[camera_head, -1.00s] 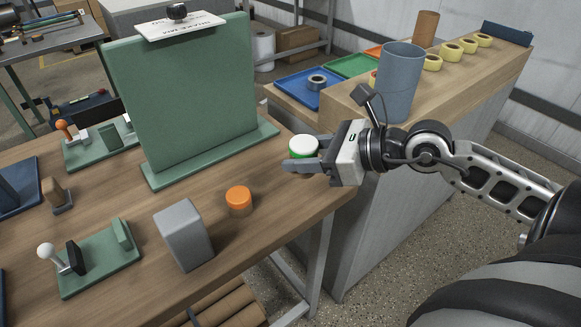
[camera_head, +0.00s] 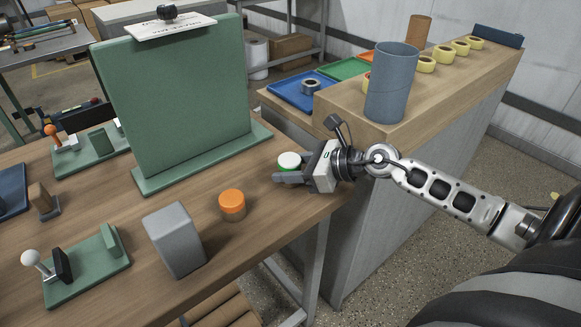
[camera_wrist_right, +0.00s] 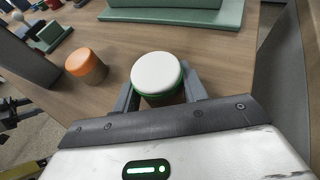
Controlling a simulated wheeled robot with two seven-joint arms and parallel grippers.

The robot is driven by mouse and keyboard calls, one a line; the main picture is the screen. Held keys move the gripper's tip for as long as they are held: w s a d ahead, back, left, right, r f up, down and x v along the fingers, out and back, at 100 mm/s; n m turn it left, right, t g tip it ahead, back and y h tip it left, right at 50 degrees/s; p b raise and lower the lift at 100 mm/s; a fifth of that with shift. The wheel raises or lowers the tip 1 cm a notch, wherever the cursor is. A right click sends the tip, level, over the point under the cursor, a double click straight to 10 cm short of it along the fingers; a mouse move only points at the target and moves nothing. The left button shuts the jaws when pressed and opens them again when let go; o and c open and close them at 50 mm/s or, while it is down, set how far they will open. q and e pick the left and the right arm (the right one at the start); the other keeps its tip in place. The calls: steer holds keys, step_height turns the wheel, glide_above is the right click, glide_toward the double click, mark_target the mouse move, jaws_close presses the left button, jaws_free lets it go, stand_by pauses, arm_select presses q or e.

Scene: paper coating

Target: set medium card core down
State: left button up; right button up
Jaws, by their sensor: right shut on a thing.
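A short round card core (camera_head: 289,161) with a white top and green rim is between the fingers of my right gripper (camera_head: 288,172), at the table's right edge area. The right wrist view shows the core (camera_wrist_right: 157,75) upright between both fingers of the gripper (camera_wrist_right: 160,98), its brown side partly visible. The gripper is shut on it, low over the wooden table (camera_head: 200,185). I cannot tell whether its bottom touches the table. My left gripper is not in view.
An orange-topped core (camera_head: 232,204) stands left of my right gripper. A grey block (camera_head: 174,240) stands nearer the front. A green upright board (camera_head: 178,95) stands behind. A blue-grey tube (camera_head: 391,85) stands on the raised counter to the right.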

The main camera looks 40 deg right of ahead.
steer(key=shift+f, duration=0.1)
steer(key=o, duration=0.5)
steer(key=shift+f, duration=0.1)
steer(key=o, duration=0.4)
steer(key=shift+o, duration=0.2)
steer(key=shift+r, duration=0.25)
steer(key=shift+s+d, duration=0.15)
steer(key=shift+s, duration=0.05)
steer(key=v, duration=1.1)
steer(key=shift+s+d+r+b, duration=0.15)
steer(key=shift+s+r+b, duration=0.05)
steer(key=shift+b, duration=0.15)
